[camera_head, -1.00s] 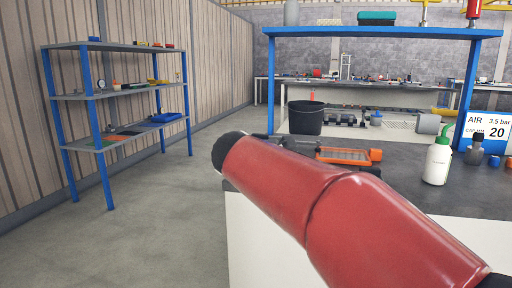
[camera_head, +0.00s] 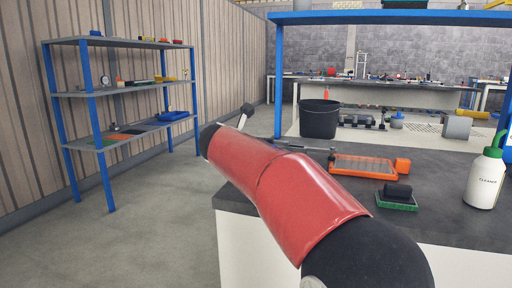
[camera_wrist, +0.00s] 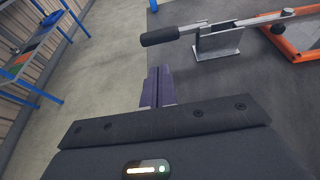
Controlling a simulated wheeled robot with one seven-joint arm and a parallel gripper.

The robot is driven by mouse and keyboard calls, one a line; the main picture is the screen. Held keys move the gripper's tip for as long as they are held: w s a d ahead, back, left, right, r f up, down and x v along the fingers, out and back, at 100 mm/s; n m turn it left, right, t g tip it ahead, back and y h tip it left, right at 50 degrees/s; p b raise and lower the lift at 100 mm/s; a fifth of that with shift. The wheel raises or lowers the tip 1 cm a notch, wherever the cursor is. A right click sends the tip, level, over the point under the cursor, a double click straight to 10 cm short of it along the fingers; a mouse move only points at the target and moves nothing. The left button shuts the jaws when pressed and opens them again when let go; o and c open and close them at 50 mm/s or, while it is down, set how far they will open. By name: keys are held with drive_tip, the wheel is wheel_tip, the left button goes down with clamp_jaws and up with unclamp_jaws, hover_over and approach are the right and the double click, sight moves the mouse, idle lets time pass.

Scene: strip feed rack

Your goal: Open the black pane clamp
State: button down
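The pane clamp (camera_wrist: 218,42) stands on the dark bench top in the wrist view. It has a grey bracket, a grey lever bar and a black handle grip (camera_wrist: 160,36) reaching left towards the bench edge. Its bar meets the edge of an orange-framed pane (camera_wrist: 300,36). In the head view the clamp bar (camera_head: 305,148) shows partly behind my red arm, left of the pane (camera_head: 362,166). My gripper (camera_wrist: 158,72) has its fingers together with nothing between them, below the grip in the wrist picture and apart from it. In the head view I cannot make out the gripper.
A green block with a black top (camera_head: 397,198) and a white cleaner bottle (camera_head: 486,177) stand on the bench at right. A blue shelf unit (camera_head: 120,90) stands at left, with open floor between.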

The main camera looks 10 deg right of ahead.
sight(270, 141)
drive_tip(key=x, duration=0.8)
drive_tip(key=shift+w+d+f, duration=0.1)
drive_tip(key=shift+r+m, duration=0.3)
drive_tip(key=shift+p, duration=0.3)
drive_tip(key=shift+r+m+t+y+p, duration=0.35)
drive_tip(key=shift+r+m+y, duration=0.25)
drive_tip(key=shift+r+m, duration=0.35)
drive_tip(key=shift+s+d+r+m+t+y+b, duration=0.1)
drive_tip(key=shift+d+r+m+t+y+b, duration=0.2)
drive_tip(key=shift+r+m, duration=0.45)
drive_tip(key=shift+s+d+r+m+t+y+b, duration=0.1)
drive_tip(key=shift+r+m+t+y, duration=0.15)
drive_tip(key=shift+r+m+y, duration=0.5)
drive_tip(key=shift+f+h, duration=0.15)
drive_tip(key=shift+h, duration=0.1)
